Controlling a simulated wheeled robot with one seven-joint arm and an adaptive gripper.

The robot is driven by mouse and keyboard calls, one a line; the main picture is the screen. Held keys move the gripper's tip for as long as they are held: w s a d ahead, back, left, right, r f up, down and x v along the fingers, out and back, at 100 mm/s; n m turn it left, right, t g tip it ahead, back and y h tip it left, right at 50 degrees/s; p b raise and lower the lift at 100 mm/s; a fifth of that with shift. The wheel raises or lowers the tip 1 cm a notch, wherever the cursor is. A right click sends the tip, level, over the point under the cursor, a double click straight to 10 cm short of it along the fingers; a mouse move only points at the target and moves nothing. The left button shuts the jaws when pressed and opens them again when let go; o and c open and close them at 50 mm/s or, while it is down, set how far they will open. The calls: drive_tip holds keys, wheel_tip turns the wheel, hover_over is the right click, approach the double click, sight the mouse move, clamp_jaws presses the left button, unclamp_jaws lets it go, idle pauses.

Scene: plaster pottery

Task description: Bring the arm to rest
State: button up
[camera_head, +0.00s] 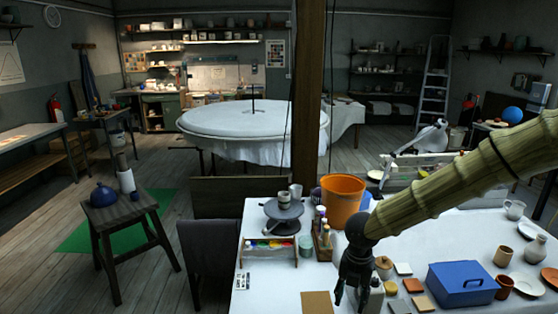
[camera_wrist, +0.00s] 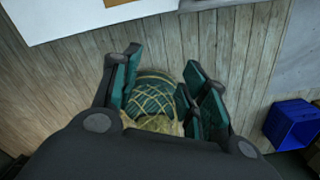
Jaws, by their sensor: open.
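My gripper (camera_head: 351,298) hangs from the end of my arm over the front of the white table (camera_head: 420,238) in the head view, fingers pointing down. Its fingers stand apart. In the wrist view my gripper (camera_wrist: 160,84) is also open. A rounded teal shape with yellow crossing lines (camera_wrist: 153,94) shows between and beyond the fingers. I cannot tell what it is or how far off, and nothing looks gripped. Wooden planks fill much of the wrist view behind it.
An orange bucket (camera_head: 342,198) stands behind my gripper. A banding wheel (camera_head: 283,222) and paint rack (camera_head: 268,250) are to the left. A blue crate (camera_wrist: 291,124) shows in the wrist view.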

drive_tip(key=s+d+f+n+t+h, duration=0.1)
drive_tip(key=s+d+f+n+h, duration=0.15)
drive_tip(key=s+f+n, duration=0.6)
drive_tip(key=s+d+f+n+t+h, duration=0.1)
drive_tip(key=s+d+f+n, duration=0.35)
drive_tip(key=f+n, duration=0.75)
drive_tip(key=s+a+f+n+g+y, duration=0.1)
drive_tip(key=s+f+n, duration=0.3)
drive_tip(key=s+n, duration=0.6)
drive_tip(key=s+a+f+n+g+y, duration=0.1)
drive_tip(key=s+a+f+n+y, duration=0.1)
drive_tip(key=s+n, duration=0.8)
drive_tip(key=s+a+f, duration=0.1)
drive_tip(key=s+f, duration=0.1)
drive_tip(key=s, duration=0.1)
drive_tip(key=shift+f, duration=0.1)
drive_tip(key=shift+c, duration=0.2)
